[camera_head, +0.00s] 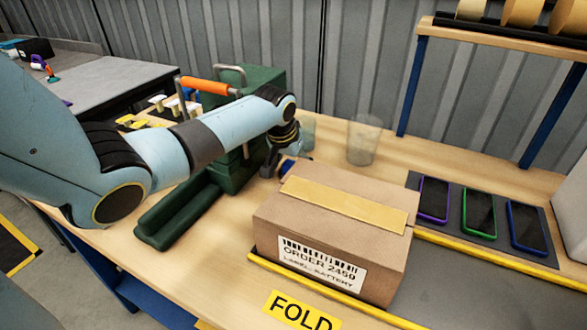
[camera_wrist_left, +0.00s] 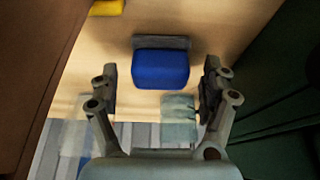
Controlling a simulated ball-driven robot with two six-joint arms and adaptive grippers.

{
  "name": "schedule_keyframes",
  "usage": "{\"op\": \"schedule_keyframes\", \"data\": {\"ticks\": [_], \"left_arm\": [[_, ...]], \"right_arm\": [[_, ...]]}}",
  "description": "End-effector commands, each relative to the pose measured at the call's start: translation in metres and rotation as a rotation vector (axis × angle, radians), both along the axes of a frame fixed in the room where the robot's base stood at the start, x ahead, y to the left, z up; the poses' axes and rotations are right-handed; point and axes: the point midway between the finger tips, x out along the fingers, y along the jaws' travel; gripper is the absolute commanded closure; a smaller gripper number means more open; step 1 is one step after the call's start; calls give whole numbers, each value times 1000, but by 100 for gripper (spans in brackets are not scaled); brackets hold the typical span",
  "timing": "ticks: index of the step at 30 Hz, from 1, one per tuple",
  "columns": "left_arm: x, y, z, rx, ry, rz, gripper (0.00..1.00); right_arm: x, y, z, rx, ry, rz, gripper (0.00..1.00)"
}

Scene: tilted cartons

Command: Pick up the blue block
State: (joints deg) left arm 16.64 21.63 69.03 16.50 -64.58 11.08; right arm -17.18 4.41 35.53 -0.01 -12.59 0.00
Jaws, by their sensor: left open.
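The blue block (camera_wrist_left: 160,68) shows in the left wrist view on the wooden table, with a grey strip along its far side. In the head view only a small part of the blue block (camera_head: 287,166) shows, behind the carton and beside my gripper. My left gripper (camera_wrist_left: 158,88) is open, its two fingers apart on either side of the block's near end in the picture. In the head view my left gripper (camera_head: 279,165) points down behind the carton. My right gripper is not in view.
A cardboard carton (camera_head: 330,225) stands close to the gripper. A green machine (camera_head: 238,165) with an orange handle stands on its other side. A clear cup (camera_head: 363,140) stands behind. Several phones (camera_head: 479,213) lie on a dark mat at the right.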

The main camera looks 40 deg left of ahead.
Motion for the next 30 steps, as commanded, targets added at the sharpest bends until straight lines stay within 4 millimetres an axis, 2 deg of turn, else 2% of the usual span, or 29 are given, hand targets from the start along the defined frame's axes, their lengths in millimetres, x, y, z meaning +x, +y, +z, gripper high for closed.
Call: {"op": "schedule_keyframes", "data": {"ticks": [4, 18, 26, 30], "left_arm": [[0, 0, 1, 0, 0, 0, 21], [0, 0, 1, 0, 0, 0, 81], [0, 0, 5, 1, -2, 0, 82], [1, 0, 25, 1, -4, -1, 82]], "right_arm": [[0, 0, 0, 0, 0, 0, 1], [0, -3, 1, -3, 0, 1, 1], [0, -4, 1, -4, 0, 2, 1], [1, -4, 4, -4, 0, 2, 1]]}}
